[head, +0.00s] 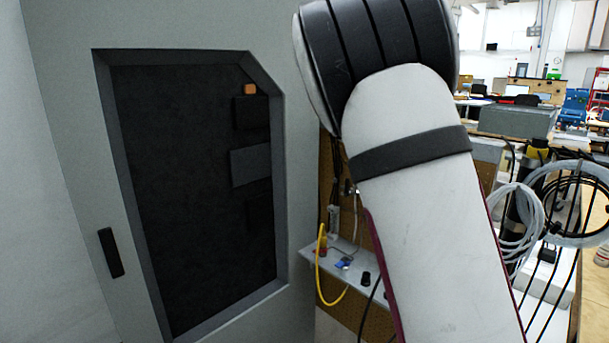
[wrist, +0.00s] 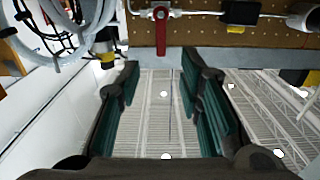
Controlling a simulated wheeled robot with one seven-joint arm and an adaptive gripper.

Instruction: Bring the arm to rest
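My arm (head: 415,180) fills the middle and right of the head view, with a white link and a black ribbed joint at the top. My gripper is outside the head view. In the wrist view my gripper (wrist: 158,85) shows two dark fingers with teal pads, set well apart. Nothing is between the pads except the far ceiling. A pegboard with a red-handled valve (wrist: 160,14) lies beyond the fingertips.
A grey cabinet with a dark recessed panel (head: 175,190) stands close on the left. A shelf (head: 340,262) with a yellow cable is behind my arm. Coiled hoses (head: 520,225) hang at the right; hoses (wrist: 60,30) also show in the wrist view.

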